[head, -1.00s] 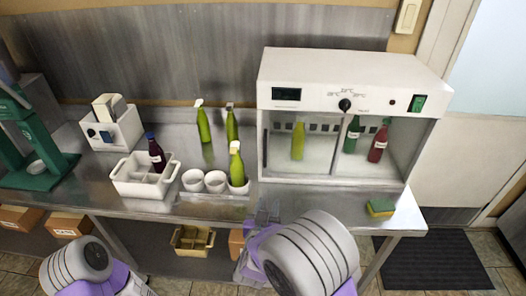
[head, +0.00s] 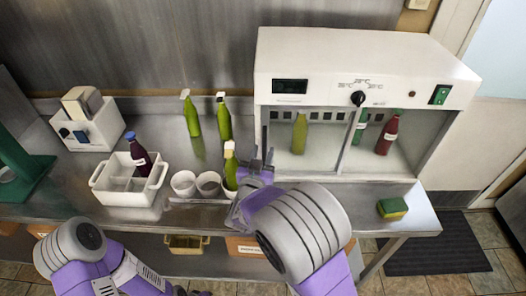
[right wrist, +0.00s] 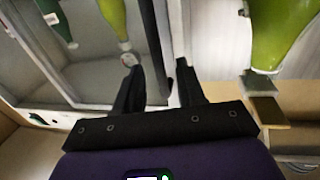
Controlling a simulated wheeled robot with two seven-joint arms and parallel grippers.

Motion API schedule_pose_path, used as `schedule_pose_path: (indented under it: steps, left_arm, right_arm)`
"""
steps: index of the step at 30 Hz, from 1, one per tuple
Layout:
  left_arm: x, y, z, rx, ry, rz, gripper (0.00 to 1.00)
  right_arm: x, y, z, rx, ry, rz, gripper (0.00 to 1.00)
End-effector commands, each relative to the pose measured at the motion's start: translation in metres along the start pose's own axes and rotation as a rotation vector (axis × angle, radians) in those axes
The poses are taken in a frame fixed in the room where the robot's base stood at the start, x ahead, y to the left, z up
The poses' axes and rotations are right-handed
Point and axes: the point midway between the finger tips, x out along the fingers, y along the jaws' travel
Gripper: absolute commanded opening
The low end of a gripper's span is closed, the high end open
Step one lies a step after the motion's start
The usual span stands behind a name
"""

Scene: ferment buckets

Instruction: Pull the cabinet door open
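The white cabinet (head: 365,62) stands on the steel table at the right, with a knob, a display and a green switch on its top panel. Its glass door (head: 325,150) looks shut, with a dark upright handle (head: 265,138) at its left edge. My right gripper (head: 258,160) is at the lower end of this handle. In the right wrist view, its black fingers (right wrist: 160,85) are apart, with the dark handle bar (right wrist: 154,35) showing between them. Whether they touch it I cannot tell. My left arm is low at the left; its gripper is out of view.
Inside the cabinet are a lime bottle (head: 299,133), a dark green one and a red bottle (head: 388,133). Left of it stand lime bottles, white cups (head: 208,183) and a white crate (head: 100,183) with a dark bottle. A sponge (head: 392,208) lies at the table's right front.

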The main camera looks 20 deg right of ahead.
Motion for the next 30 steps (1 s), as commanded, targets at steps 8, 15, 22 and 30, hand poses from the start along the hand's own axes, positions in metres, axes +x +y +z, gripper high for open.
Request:
schedule_pose_path:
  steps: [8,15,22,30]
  left_arm:
    - [0.0012,-0.0004,-0.0004,0.000,0.001,0.000,0.43]
    - [0.0011,-0.0003,-0.0004,0.000,0.001,0.000,0.43]
    - [0.0011,-0.0003,-0.0004,0.000,0.001,0.000,0.43]
    - [0.0012,-0.0004,-0.0004,0.000,0.001,0.000,0.43]
  right_arm:
    - [0.0130,0.0002,-0.0002,-0.001,0.000,-0.001,0.39]
    - [0.0126,0.0002,-0.0001,-0.001,0.000,-0.001,0.25]
    - [0.0125,0.0002,-0.0001,-0.001,0.000,-0.001,0.00]
    - [0.0124,0.0003,0.0000,-0.001,0.000,-0.001,0.00]
